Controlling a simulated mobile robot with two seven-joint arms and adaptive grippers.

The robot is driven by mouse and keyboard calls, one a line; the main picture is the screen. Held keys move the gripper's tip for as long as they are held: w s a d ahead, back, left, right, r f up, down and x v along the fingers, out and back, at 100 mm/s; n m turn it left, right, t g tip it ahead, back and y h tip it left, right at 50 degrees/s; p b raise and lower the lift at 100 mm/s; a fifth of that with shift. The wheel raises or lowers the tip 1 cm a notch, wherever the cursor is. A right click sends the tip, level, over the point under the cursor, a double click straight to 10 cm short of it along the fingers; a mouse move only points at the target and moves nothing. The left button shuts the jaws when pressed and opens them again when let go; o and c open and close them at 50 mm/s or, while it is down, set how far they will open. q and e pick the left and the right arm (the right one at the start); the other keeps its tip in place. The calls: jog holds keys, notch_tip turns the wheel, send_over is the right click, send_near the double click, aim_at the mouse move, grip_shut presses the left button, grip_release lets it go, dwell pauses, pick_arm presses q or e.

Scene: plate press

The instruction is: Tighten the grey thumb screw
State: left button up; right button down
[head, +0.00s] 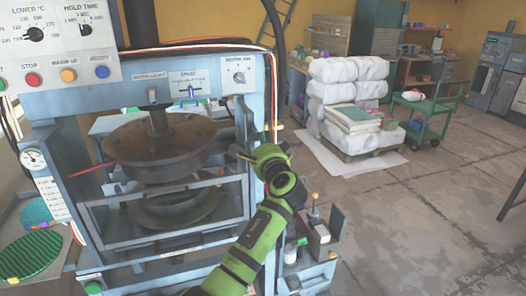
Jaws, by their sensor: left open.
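The blue-grey plate press (170,90) fills the left half of the head view. My green left arm comes up from the bottom middle, and its gripper (240,153) is at the press's right upright, beside the round upper plate (155,145). The gripper is open, small and partly hidden by my own wrist. I cannot pick out the grey thumb screw for certain; it may be hidden behind my wrist or the gripper. My right gripper is not in view.
A control panel (60,45) with knobs and buttons juts out at upper left. Cables (270,90) hang down the right upright. A side shelf (325,240) with bottles stands right of my arm. White sacks (345,85) and a green cart (425,110) stand farther back. The floor at right is clear.

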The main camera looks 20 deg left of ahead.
pick_arm(q)
jog(key=v, duration=1.1)
jog(key=shift+w+d+r, duration=0.1)
